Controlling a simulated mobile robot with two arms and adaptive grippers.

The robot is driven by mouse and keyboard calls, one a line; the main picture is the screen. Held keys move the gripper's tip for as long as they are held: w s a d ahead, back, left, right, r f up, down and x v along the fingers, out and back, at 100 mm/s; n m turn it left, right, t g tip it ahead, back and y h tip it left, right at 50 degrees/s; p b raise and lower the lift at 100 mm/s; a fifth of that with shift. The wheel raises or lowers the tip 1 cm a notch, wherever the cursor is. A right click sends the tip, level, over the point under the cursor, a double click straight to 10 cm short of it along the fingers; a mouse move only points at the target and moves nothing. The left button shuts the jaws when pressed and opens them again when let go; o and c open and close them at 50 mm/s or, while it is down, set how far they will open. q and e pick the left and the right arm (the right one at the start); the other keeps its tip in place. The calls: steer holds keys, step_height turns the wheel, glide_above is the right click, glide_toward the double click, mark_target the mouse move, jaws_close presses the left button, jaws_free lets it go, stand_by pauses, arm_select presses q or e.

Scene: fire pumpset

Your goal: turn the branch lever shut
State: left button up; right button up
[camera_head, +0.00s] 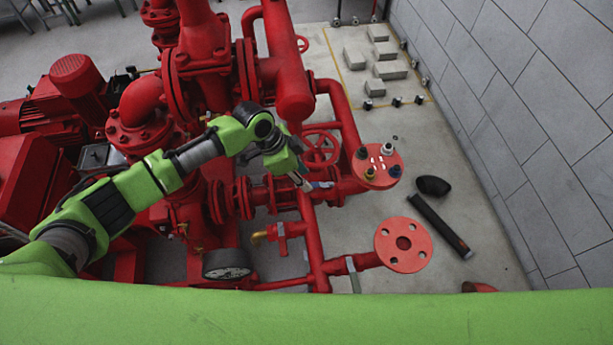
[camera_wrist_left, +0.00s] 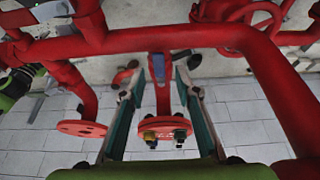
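The branch lever appears to be the small blue handle (camera_head: 323,184) on the red branch pipe, close to the round flange with coloured caps. In the left wrist view the blue handle (camera_wrist_left: 158,68) stands between the finger ends, with a visible gap on either side. My left gripper (camera_head: 304,183) reaches in over the pipework, its tips beside the handle. In the left wrist view the left gripper (camera_wrist_left: 158,80) is open, its two fingers well apart and holding nothing. The handle's pivot is hard to make out. My right gripper is not in view.
A capped flange (camera_head: 377,167) and a bare flange (camera_head: 403,245) stand to the right. A red handwheel (camera_head: 320,149) is just behind the gripper. A brass-coloured handle (camera_head: 260,236) and a gauge (camera_head: 227,263) are nearer. A black tube (camera_head: 440,226) lies on the floor before the grey wall.

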mark_target(317, 185)
arm_select(q)
steer(key=shift+d+f, duration=0.25)
steer(key=shift+f, duration=0.3)
steer(key=shift+d+f, duration=0.1)
steer(key=shift+f, duration=0.2)
steer(key=shift+d+f, duration=0.1)
steer(key=shift+f, duration=0.25)
steer(key=shift+c, duration=0.4)
jaws_close()
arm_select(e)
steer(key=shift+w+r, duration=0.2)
